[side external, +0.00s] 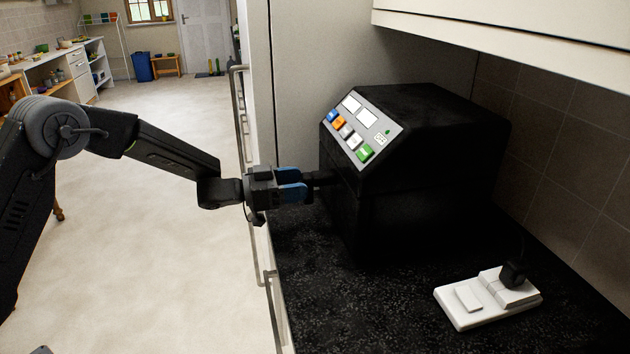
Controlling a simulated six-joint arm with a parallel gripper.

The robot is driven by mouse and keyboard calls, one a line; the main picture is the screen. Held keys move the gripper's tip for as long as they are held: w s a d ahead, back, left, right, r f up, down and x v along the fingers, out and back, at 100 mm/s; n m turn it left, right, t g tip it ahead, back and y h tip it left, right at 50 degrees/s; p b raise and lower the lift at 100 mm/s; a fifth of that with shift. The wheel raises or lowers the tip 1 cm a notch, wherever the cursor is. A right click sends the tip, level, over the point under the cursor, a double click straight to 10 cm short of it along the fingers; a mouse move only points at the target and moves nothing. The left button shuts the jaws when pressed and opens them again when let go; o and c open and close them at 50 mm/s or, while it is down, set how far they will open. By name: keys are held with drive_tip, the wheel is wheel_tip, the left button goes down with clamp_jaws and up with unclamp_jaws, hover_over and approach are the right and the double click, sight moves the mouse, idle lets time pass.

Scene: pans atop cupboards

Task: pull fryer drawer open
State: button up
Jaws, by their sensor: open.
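A black fryer (430,180) stands on the dark speckled counter, with a slanted panel (360,128) of coloured buttons at its upper left. The drawer front (336,205) below the panel shows no clear gap. A dark handle (322,180) sticks out from it to the left. My gripper (306,184), with blue on its fingers, is level with the handle and points right at it. It is open, and its fingertips are at or very near the handle. I cannot tell whether the handle lies between the fingers.
A white socket block with a black plug (490,297) lies on the counter (370,310) at the front right. A white cupboard (520,25) overhangs the fryer. A tall cabinet panel (300,90) stands behind it. Free floor lies to the left.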

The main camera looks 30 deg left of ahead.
sight(314, 181)
drive_tip(key=shift+x, duration=2.35)
drive_tip(key=shift+a, duration=0.1)
clamp_jaws()
